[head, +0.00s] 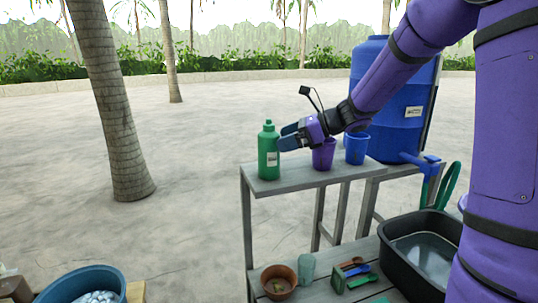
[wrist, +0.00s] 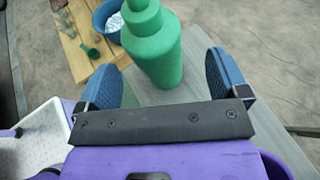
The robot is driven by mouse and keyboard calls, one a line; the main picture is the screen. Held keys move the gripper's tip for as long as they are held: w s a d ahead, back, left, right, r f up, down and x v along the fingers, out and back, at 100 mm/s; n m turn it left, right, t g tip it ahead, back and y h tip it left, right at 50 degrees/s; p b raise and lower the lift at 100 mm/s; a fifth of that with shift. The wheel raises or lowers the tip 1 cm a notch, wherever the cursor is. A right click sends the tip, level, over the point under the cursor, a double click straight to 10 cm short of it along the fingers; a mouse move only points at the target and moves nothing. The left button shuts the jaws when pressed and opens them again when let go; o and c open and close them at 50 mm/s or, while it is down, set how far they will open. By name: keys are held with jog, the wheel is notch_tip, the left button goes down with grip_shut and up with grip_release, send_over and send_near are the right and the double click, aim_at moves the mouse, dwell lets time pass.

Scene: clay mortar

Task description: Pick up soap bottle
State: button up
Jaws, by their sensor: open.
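The soap bottle (head: 268,152) is green with a green cap and a small pale label. It stands upright on the left end of a grey wooden table (head: 300,178). My gripper (head: 284,137) is at the bottle's right side, near its upper half, in the head view. In the wrist view the bottle (wrist: 157,50) stands between the two blue fingers of my open gripper (wrist: 168,75), with a gap visible on each side. The bottle's base is partly hidden in the wrist view.
A purple cup (head: 323,157) stands under my wrist, and a blue cup (head: 356,150) stands right of it. A big blue water barrel (head: 395,120) is behind. Lower down are a black basin (head: 395,262), a brown bowl (head: 279,282) and a blue tub (head: 75,285).

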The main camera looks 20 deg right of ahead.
aim_at(269, 143)
jog(key=shift+s+x, duration=0.1)
jog(key=shift+x, duration=1.2)
jog(key=shift+s+x, duration=0.15)
jog(key=shift+x, duration=1.2)
jog(key=shift+a, duration=0.1)
jog(key=shift+c, duration=0.4)
jog(key=c, duration=1.1)
jog(key=shift+r, duration=0.1)
jog(key=shift+c, duration=0.3)
jog(key=shift+r, duration=0.1)
